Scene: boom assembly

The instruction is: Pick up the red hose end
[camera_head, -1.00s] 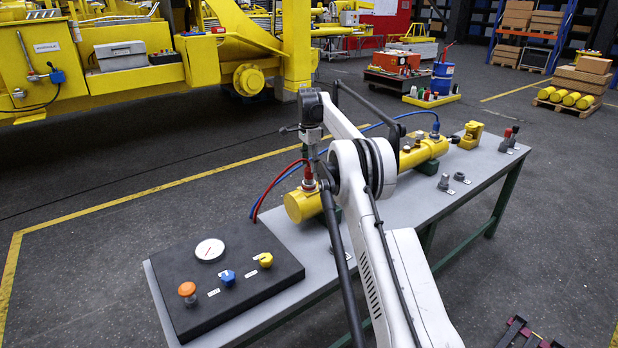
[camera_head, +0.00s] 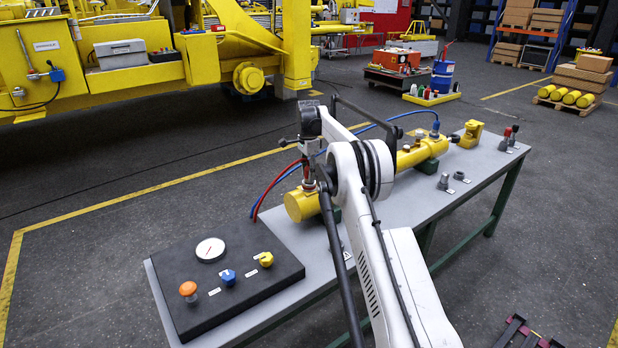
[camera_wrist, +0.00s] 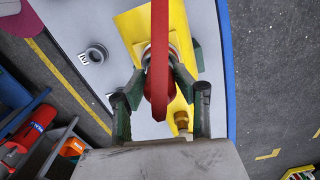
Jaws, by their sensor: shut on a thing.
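The red hose (camera_head: 272,189) arcs up from behind the bench to the near end of the yellow cylinder (camera_head: 301,206). In the wrist view the red hose (camera_wrist: 160,40) runs down to its red end (camera_wrist: 157,88), between the two fingers. My gripper (camera_head: 308,180) is just above the cylinder's near end and also shows in the wrist view (camera_wrist: 158,76). It is shut on the red hose end. Whether the hose end still touches the cylinder's port is hidden.
A black panel (camera_head: 225,285) with a gauge and knobs lies on the near bench end. A blue hose (camera_head: 407,115) runs to the cylinder's far end. Small fittings (camera_head: 444,182) stand along the bench's right side. A yellow bracket (camera_head: 471,134) stands at the far end.

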